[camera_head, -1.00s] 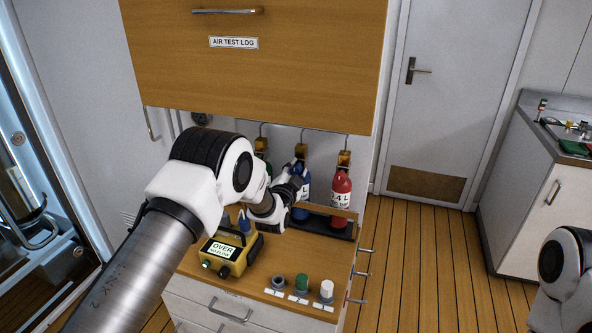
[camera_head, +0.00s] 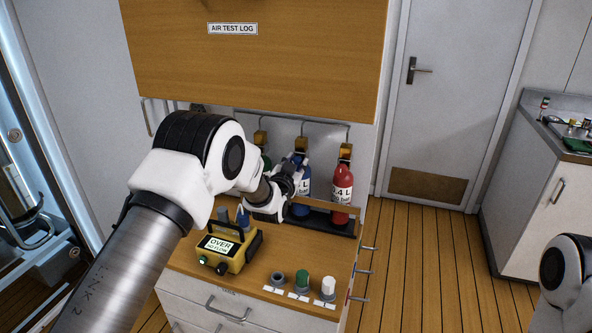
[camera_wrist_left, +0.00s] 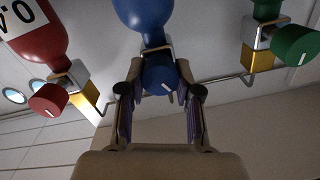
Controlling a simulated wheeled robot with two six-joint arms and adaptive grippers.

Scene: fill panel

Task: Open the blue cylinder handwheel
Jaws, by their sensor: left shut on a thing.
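The blue cylinder (camera_head: 303,187) stands in the rack between the red and green cylinders, partly hidden by my left gripper (camera_head: 290,178) in the head view. In the left wrist view, the blue cylinder (camera_wrist_left: 145,14) has a blue handwheel (camera_wrist_left: 160,78) with a white mark on its face. My left gripper (camera_wrist_left: 160,86) is shut on this handwheel, one finger on each side. My right gripper is outside the head view; only part of my right arm shows at the right edge.
The red cylinder (camera_head: 342,188) stands to the right; the green cylinder (camera_wrist_left: 297,45) is mostly hidden in the head view. A yellow meter (camera_head: 222,262) reads "OVER". Several caps, including a green one (camera_head: 302,279), stand at the counter's front. A wooden cabinet (camera_head: 300,75) hangs above.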

